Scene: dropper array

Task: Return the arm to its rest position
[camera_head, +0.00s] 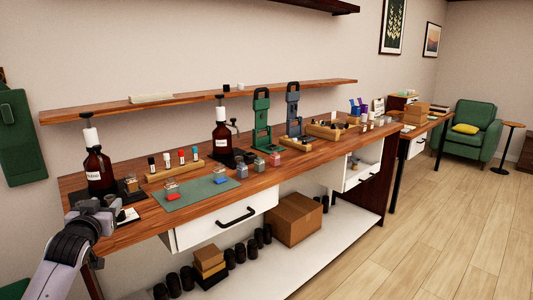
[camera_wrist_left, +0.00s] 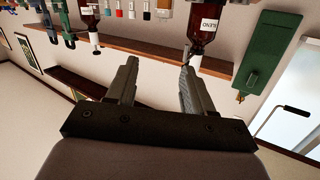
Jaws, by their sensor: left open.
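My left arm comes in at the lower left of the head view, and its gripper (camera_head: 92,212) is at the left front edge of the wooden workbench (camera_head: 140,232). In the left wrist view the two fingers of my left gripper (camera_wrist_left: 158,80) stand apart with nothing between them. That view appears upside down, with the bench items at its top. My right gripper is not in view.
Near the gripper stand a brown bottle (camera_head: 97,172) and a small white card (camera_head: 127,216). A green mat (camera_head: 205,191) with small jars, a second brown bottle (camera_head: 221,138) and green and grey stands are farther right. The floor (camera_head: 430,230) at right is clear.

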